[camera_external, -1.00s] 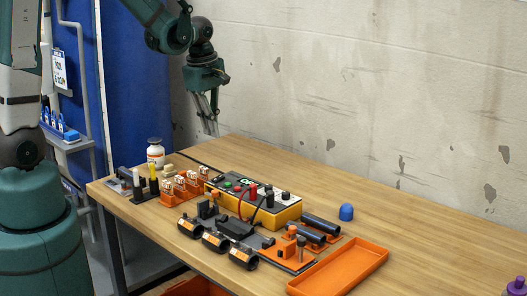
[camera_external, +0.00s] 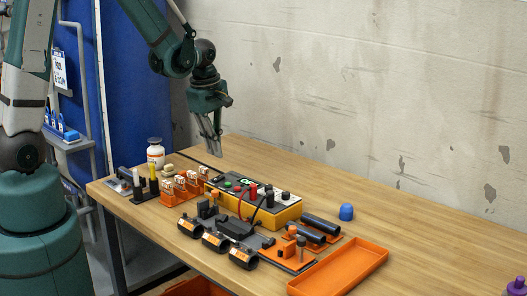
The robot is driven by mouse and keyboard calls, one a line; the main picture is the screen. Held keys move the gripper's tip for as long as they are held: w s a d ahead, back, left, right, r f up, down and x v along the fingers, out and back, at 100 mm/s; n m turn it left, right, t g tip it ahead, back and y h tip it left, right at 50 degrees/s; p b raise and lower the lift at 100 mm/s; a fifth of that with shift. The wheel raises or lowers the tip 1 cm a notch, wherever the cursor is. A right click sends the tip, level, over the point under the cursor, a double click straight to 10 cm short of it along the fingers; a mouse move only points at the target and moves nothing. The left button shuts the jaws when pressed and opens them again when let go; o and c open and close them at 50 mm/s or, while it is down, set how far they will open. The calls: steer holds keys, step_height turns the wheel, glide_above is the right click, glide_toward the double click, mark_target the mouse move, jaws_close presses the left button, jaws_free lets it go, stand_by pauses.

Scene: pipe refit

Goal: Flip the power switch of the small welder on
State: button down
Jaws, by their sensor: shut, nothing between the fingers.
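The small welder (camera_external: 287,215) is a yellow box with a dark top, near the middle of the table. Its top carries a green-lit display, a green button, red and black plugs with cables, and dark knobs. I cannot make out the power switch or its position at this size. My gripper (camera_external: 217,155) points down, shut and empty, above and behind the welder's left end. It appears apart from the welder, with its fingertips a little above it.
Dark pipes (camera_external: 215,241) and clamps lie in front. The table's back right is clear.

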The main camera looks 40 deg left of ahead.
mark_target(216, 179)
steer(key=shift+w+f+b, duration=0.15)
steer(key=shift+f, duration=1.1)
steer(key=shift+w+f+b, duration=0.15)
steer(key=shift+w+f, duration=0.05)
steer(key=shift+f, duration=1)
steer(key=shift+w+f+b, duration=0.15)
steer(key=shift+f, duration=1.1)
steer(key=shift+w+f+g+b, duration=0.2)
steer(key=shift+f+g+b, duration=0.2)
steer(key=shift+g+b, duration=0.15)
steer(key=shift+r, duration=0.1)
steer(key=shift+s, duration=0.9)
steer(key=shift+r, duration=0.15)
